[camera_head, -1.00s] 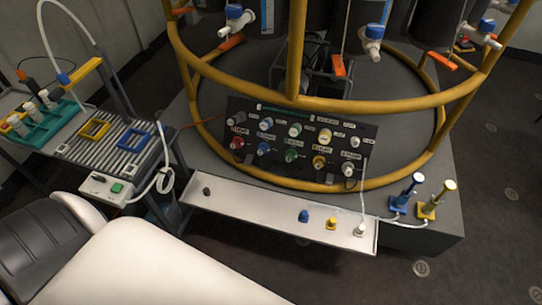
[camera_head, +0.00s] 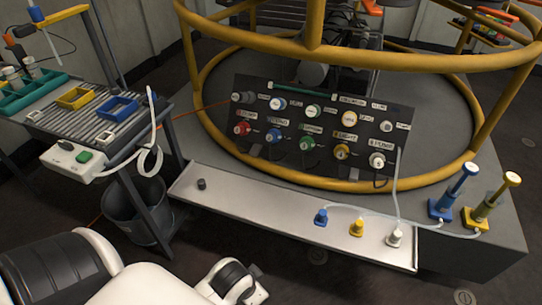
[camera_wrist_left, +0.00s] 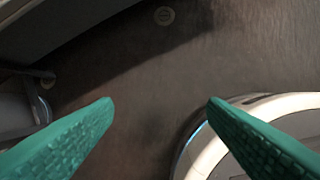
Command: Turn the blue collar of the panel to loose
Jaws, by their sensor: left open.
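The black panel (camera_head: 318,122) leans inside the yellow ring frame, with two rows of coloured collars. Two blue-ringed collars show: one in the upper row (camera_head: 278,103) and one in the lower row (camera_head: 274,135). The small labels are too blurred to read surely, and I cannot tell how either blue collar is turned. My left gripper (camera_wrist_left: 160,100) shows in the left wrist view with its two green fingers wide apart and nothing between them. It is over the dark floor, away from the panel. My right gripper is not in view.
A long metal tray (camera_head: 290,216) lies before the panel, holding a dark knob, blue, yellow and white plugs. Yellow rails (camera_head: 360,187) curve around the panel. A slatted cart (camera_head: 95,118) stands left. Blue (camera_head: 450,195) and yellow (camera_head: 490,205) handled fittings stand right.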

